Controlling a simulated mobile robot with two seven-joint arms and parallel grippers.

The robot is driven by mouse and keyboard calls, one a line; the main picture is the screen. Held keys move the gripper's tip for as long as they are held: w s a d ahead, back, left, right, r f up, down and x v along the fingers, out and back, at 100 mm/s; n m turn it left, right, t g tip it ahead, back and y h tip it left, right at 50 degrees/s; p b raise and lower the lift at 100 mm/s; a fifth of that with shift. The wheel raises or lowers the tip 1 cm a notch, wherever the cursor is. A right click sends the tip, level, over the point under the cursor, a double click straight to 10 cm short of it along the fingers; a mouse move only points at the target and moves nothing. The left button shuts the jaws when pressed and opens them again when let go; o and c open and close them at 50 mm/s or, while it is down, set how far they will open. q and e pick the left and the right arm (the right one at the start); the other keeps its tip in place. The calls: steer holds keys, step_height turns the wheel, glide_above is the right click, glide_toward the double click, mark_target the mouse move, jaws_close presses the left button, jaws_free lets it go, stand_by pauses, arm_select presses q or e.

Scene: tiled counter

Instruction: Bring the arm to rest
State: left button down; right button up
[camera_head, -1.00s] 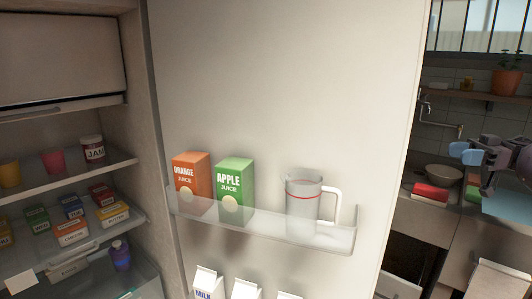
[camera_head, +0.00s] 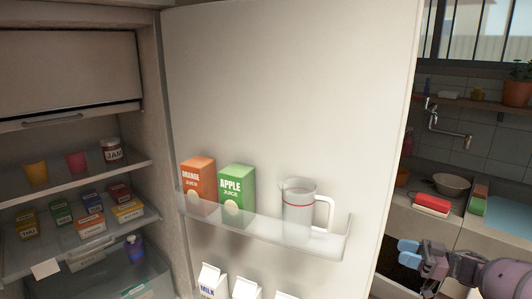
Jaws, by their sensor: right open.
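My right gripper (camera_head: 408,254) shows at the lower right, with light blue fingertips and a dark wrist. It is open, and I see nothing between its fingers. It is in front of the lower counter area, to the right of the open fridge door (camera_head: 290,90) and apart from it. My right arm (camera_head: 505,278) comes in from the right edge. My left gripper is not in view.
The door shelf (camera_head: 270,238) holds an orange juice carton (camera_head: 197,183), an apple juice carton (camera_head: 236,192) and a clear jug (camera_head: 298,208). Fridge shelves with several boxes stand at left. A bowl (camera_head: 451,186) and red item (camera_head: 432,205) are on the counter.

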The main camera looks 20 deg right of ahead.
steer(key=s+a+f+m+t+h+p, duration=0.2)
steer(key=s+a+f+m+h, duration=0.15)
steer(key=s+a+f, duration=0.45)
steer(key=s+a+f+m+t+h+p, duration=0.2)
steer(key=s+a+f+h, duration=0.3)
steer(key=a, duration=0.5)
arm_select(q)
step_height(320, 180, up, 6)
steer(key=p, duration=0.3)
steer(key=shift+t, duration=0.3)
arm_select(e)
steer(key=s+a+r+m+g+h, duration=0.1)
steer(key=s+a+g+h, duration=0.1)
steer(key=s, duration=0.7)
steer(key=s+a+r+m+g+h, duration=0.1)
steer(key=s+a+m+g+h, duration=0.1)
steer(key=s, duration=0.8)
steer(key=a+g+h, duration=0.1)
steer(key=a+h, duration=0.1)
steer(key=a, duration=0.1)
steer(key=shift+a+r, duration=0.25)
steer(key=shift+a, duration=0.05)
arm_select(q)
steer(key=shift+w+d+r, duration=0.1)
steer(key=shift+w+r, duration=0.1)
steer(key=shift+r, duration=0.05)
arm_select(e)
steer(key=shift+w+m, duration=0.1)
steer(key=shift+m, duration=0.15)
